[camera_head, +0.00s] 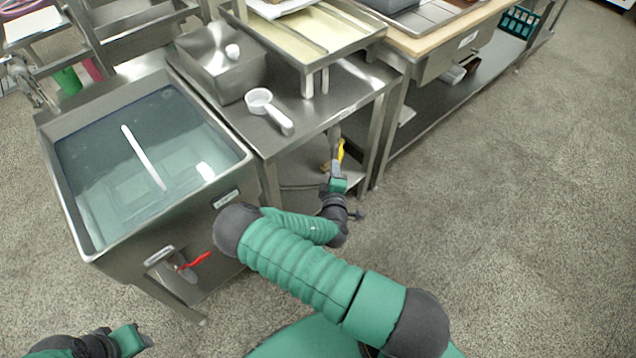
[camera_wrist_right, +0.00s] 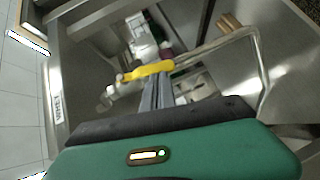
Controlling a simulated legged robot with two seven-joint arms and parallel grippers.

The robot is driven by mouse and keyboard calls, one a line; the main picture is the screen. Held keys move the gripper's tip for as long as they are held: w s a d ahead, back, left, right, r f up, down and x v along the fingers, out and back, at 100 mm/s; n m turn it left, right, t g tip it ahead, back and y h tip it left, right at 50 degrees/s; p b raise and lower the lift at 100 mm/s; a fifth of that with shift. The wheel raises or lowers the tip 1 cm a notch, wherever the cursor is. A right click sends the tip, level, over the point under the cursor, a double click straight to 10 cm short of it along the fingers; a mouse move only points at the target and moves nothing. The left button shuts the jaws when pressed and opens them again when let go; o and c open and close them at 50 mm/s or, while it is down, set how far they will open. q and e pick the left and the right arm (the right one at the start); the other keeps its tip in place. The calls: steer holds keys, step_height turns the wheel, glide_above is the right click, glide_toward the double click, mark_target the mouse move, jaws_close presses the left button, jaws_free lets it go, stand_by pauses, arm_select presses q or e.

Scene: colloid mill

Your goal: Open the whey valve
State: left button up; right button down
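The whey valve's yellow handle (camera_head: 341,151) shows at the front of the steel table in the head view. In the right wrist view the yellow handle (camera_wrist_right: 148,71) lies crosswise just beyond the fingertips, near a plate marked WHEY (camera_wrist_right: 58,105). My right gripper (camera_head: 337,168) is at the handle. In the wrist view its grey fingers (camera_wrist_right: 157,82) are close together, with their tips at or touching the handle; I cannot tell whether they grip it. The valve body is partly hidden. My left gripper (camera_head: 146,341) is at the bottom left, far from the valve, its fingers barely visible.
A steel tank of liquid (camera_head: 110,253) with a red-handled valve (camera_head: 196,261) stands at the left. A white scoop (camera_head: 268,108) lies on the steel table (camera_head: 300,140). A bent metal pipe (camera_wrist_right: 262,62) is right of the handle in the wrist view. Floor at right is clear.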

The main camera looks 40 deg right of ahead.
steer(key=shift+d+f+n+t+h+b, duration=0.3)
steer(key=shift+d+f+n+h+b, duration=0.1)
steer(key=shift+d+f+b, duration=0.35)
steer(key=shift+r, duration=0.15)
steer(key=shift+d, duration=0.1)
